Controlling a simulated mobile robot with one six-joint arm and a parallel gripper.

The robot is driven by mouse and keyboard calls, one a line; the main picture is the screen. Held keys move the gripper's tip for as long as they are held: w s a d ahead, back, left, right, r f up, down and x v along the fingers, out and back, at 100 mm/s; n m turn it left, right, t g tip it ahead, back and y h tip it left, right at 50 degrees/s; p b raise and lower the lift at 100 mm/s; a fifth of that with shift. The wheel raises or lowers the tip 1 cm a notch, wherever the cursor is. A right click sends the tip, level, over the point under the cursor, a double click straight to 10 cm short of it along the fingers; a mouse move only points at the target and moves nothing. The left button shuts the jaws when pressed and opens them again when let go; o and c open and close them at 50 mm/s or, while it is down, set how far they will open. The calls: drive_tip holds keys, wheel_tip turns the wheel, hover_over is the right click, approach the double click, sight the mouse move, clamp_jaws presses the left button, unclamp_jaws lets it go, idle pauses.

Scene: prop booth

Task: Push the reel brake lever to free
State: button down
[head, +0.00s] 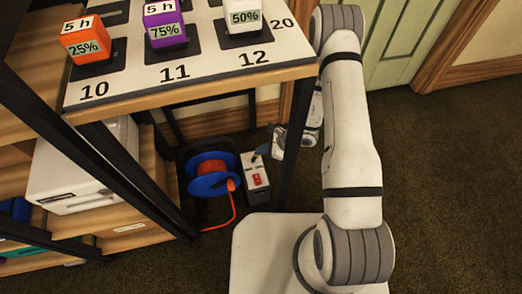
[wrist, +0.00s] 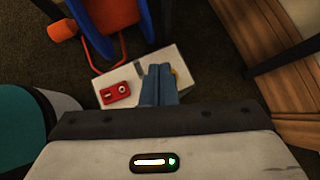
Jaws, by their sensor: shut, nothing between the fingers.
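The cable reel (head: 212,184) has blue flanges and an orange cable, and stands on the floor under the shelf table. Beside it is a pale brake box (head: 256,183) with a red label. In the wrist view the box (wrist: 185,62) lies below my fingers, with a red plate (wrist: 116,94) on its left part and a dark slot near the fingertips. My gripper (wrist: 160,68) is shut and empty, its blue fingers over the box top. A bit of yellow (wrist: 175,74) shows just right of them. The brake lever is not clearly seen; the fingers may hide it. Contact cannot be told.
A dark table leg (head: 297,135) stands close to the right of my gripper. The table top (head: 200,84) above holds several coloured blocks. A shelf with a white case (head: 75,175) is at the left. Carpet is open at the right.

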drive_tip(key=shift+d+f, duration=0.2)
drive_tip(key=shift+d, duration=0.3)
drive_tip(key=d+r+p, duration=0.1)
drive_tip(key=d+r, duration=0.1)
drive_tip(key=d, duration=0.3)
drive_tip(key=s+d+r+p, duration=0.1)
drive_tip(key=d+r, duration=0.2)
drive_tip(key=d, duration=0.3)
drive_tip(key=shift+r, duration=0.35)
drive_tip(key=shift+a+p, duration=0.1)
drive_tip(key=shift+p, duration=0.2)
